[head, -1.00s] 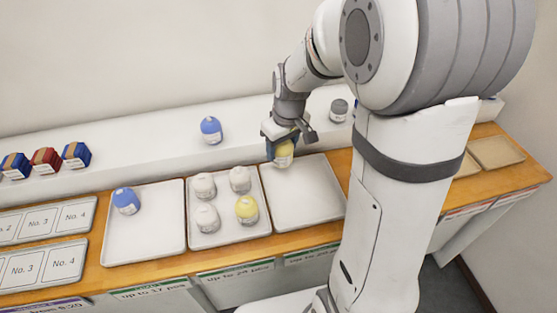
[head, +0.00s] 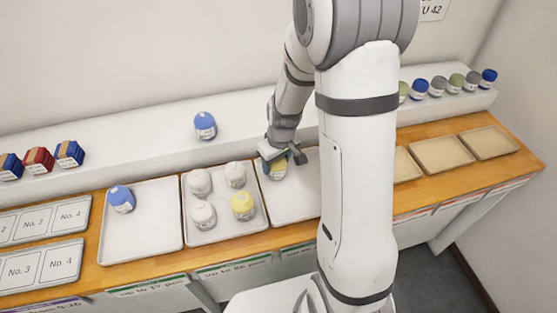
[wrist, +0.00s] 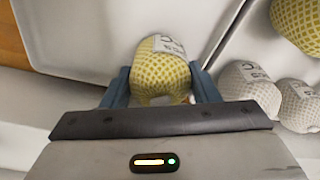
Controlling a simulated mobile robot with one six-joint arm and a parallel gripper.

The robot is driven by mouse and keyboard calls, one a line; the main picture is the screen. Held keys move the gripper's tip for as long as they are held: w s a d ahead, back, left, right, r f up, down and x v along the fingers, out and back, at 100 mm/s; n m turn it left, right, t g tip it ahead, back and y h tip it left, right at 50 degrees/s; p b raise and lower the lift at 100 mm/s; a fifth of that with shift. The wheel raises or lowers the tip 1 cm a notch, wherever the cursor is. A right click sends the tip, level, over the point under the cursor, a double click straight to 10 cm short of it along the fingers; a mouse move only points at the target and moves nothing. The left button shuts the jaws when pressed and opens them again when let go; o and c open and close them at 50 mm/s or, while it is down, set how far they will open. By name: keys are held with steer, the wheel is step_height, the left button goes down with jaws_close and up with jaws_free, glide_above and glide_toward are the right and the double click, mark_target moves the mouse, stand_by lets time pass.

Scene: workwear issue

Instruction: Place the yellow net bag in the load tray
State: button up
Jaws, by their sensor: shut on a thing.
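My gripper (head: 279,157) is shut on a yellow net bag (head: 279,170), at the back left part of an empty white tray (head: 297,203). In the wrist view the yellow bag (wrist: 160,75) sits between the blue fingers, its label facing up, with the white tray (wrist: 85,35) behind it. I cannot tell whether the bag touches the tray. No readable label shows which tray is the load tray. Another yellow net bag (head: 242,205) stands in the neighbouring tray (head: 226,229) with several white net bags (head: 203,214). My arm hides the empty tray's right side.
A left tray (head: 142,236) holds a blue bag (head: 121,199). Another blue bag (head: 205,126) stands on the white ledge (head: 150,140) behind.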

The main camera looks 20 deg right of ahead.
mark_target(281, 163)
steer(key=o, duration=1)
steer(key=shift+f, duration=0.1)
steer(key=shift+r, duration=0.6)
step_height(281, 163, up, 11)
steer(key=s, duration=0.2)
steer(key=s+r+m, duration=0.2)
steer(key=s+r, duration=0.1)
steer(key=s, duration=0.5)
steer(key=s+r+m+t, duration=0.1)
steer(key=s+r, duration=0.3)
steer(key=s, duration=0.4)
steer(key=shift+d+m+t+h+b, duration=0.3)
steer(key=shift+d+m+h, duration=0.1)
steer(key=shift+m, duration=0.4)
